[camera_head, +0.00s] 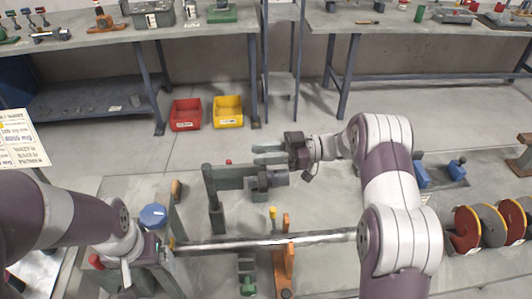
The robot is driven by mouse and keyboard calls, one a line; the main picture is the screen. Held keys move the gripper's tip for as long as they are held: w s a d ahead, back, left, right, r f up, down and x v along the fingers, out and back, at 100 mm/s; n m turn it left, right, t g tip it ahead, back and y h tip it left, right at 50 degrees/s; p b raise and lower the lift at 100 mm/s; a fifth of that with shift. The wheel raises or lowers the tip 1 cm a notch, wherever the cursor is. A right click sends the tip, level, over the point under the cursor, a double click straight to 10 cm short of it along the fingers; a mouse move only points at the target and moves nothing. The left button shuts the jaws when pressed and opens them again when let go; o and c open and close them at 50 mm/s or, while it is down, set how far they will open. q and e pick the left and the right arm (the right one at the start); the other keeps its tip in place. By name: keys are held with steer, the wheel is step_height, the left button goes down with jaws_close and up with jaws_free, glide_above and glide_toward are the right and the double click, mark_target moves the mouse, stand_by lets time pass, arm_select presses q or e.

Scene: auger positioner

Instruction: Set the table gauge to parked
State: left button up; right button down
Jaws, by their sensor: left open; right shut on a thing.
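No part carries a readable label that marks it as the table gauge, so I cannot tell which it is. A dark green-grey bracket (212,190) stands on the bench. My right gripper (262,154) reaches in from the right and is shut at the bracket's upper end; the gripped part is mostly hidden. A small dark block (268,178) is just below the fingers. My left gripper (127,274) points down at the left end of the machine, open, beside a red button (96,261). A long steel shaft (265,241) runs across the bench.
A blue knob (153,215) is near my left wrist. An orange upright (289,262) and a yellow-topped pin (273,213) stand by the shaft. Red-and-grey discs (468,225) are at right. Red (186,114) and yellow (228,111) bins lie on the floor behind.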

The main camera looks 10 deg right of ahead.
steer(key=shift+a, duration=0.1)
stand_by(0.4)
steer(key=c, duration=0.9)
jaws_free()
steer(key=shift+a, duration=0.1)
steer(key=shift+c, duration=0.2)
steer(key=shift+w+a, duration=0.25)
steer(key=shift+a, duration=0.15)
steer(key=shift+s+d+f, duration=0.1)
steer(key=shift+d, duration=0.3)
arm_select(q)
steer(key=f+b, duration=0.3)
steer(key=f, duration=0.1)
steer(key=shift+w+a+b, duration=0.15)
steer(key=shift+a+b, duration=0.05)
steer(key=shift+b, duration=0.2)
arm_select(e)
steer(key=d, duration=1.2)
steer(key=shift+s, duration=0.2)
